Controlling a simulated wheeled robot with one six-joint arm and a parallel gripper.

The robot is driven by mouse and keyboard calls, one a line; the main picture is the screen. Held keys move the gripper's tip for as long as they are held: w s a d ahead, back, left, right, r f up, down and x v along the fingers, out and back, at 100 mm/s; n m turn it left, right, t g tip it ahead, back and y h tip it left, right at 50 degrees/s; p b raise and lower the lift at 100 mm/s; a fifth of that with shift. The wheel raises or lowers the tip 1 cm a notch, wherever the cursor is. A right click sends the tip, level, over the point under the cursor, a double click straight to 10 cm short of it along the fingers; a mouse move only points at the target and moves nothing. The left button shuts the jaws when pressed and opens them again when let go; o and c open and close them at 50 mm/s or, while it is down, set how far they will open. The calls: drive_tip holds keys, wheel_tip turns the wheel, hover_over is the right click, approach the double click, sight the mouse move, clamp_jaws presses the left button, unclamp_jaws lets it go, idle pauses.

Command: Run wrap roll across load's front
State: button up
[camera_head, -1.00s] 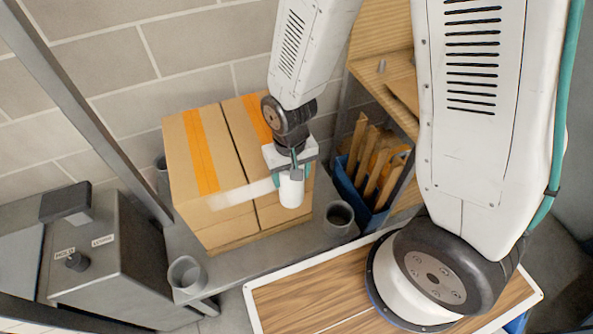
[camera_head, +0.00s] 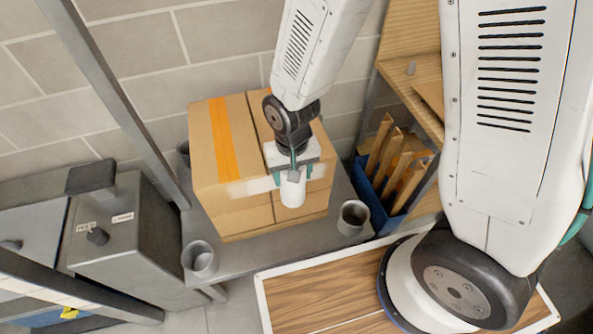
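The load (camera_head: 215,150) is a block of stacked brown cardboard boxes with an orange stripe on top, standing on a grey platform. My gripper (camera_head: 292,178) is at the load's front face, right of its middle. Its teal fingers are shut around the white wrap roll (camera_head: 292,193), which is held upright close to the front. A pale, translucent strip of film (camera_head: 250,187) runs from the roll leftward over the upper front of the load. I cannot tell whether the roll touches the boxes. The load's back is hidden.
Grey cups (camera_head: 199,258) and (camera_head: 353,217) stand at the platform's front corners. A grey control box (camera_head: 130,230) and a slanted metal post (camera_head: 125,110) are on the left. A blue bin (camera_head: 375,190) with cardboard pieces stands right of the load. A wood-topped panel (camera_head: 320,295) lies in front.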

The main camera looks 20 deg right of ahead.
drive_tip(key=shift+s+a, duration=0.15)
drive_tip(key=shift+a, duration=1.2)
drive_tip(key=shift+w+a, duration=0.15)
drive_tip(key=shift+a, duration=1.35)
drive_tip(key=shift+w+a, duration=0.1)
drive_tip(key=shift+a, duration=1.4)
drive_tip(key=shift+c, duration=0.5)
drive_tip(key=a, duration=1.1)
drive_tip(key=shift+a, duration=0.2)
drive_tip(key=shift+c, duration=0.4)
drive_tip(key=shift+s, duration=0.15)
drive_tip(key=shift+c, duration=0.6)
drive_tip(key=shift+o, duration=0.2)
drive_tip(key=s, duration=0.7)
drive_tip(key=shift+d, duration=0.15)
